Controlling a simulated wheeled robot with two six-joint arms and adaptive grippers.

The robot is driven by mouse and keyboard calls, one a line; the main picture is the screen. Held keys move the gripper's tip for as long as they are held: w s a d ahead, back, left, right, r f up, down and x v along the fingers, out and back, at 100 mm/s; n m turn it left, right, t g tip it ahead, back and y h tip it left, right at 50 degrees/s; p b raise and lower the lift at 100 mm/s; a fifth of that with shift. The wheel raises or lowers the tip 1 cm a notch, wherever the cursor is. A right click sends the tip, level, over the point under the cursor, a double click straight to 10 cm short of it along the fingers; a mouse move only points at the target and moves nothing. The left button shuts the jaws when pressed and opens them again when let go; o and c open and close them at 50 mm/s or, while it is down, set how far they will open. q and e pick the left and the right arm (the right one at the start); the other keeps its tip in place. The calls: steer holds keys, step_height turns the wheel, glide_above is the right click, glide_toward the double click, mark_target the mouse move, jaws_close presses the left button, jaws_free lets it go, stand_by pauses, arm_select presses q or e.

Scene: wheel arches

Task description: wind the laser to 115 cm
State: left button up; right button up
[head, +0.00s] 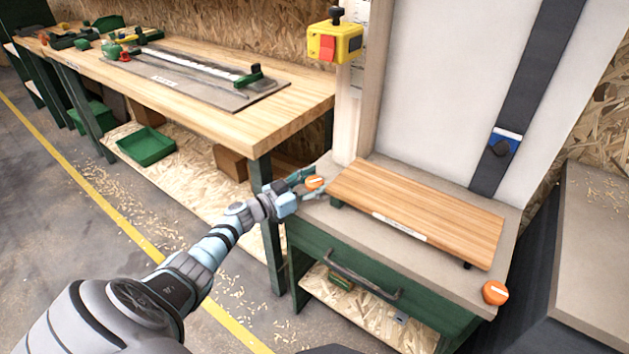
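A blue-and-white carriage with a dark knob (502,147), probably the laser, sits on a dark slanting rail (545,60) against the pale panel. No height reading is legible. One orange knob (315,183) is at the left end of the small bench. My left gripper (314,182) reaches it from the left, its fingers apart on either side of the knob; I cannot tell whether they touch it. A second orange knob (495,292) is at the bench's front right corner, with no gripper near it. My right gripper is not in view.
A wooden board (420,208) lies on the small bench, whose drawer has a dark handle (363,277). A long workbench (225,115) stands left. A grey-topped unit (597,245) stands right.

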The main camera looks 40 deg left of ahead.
arm_select(q)
steer(key=v, duration=1.2)
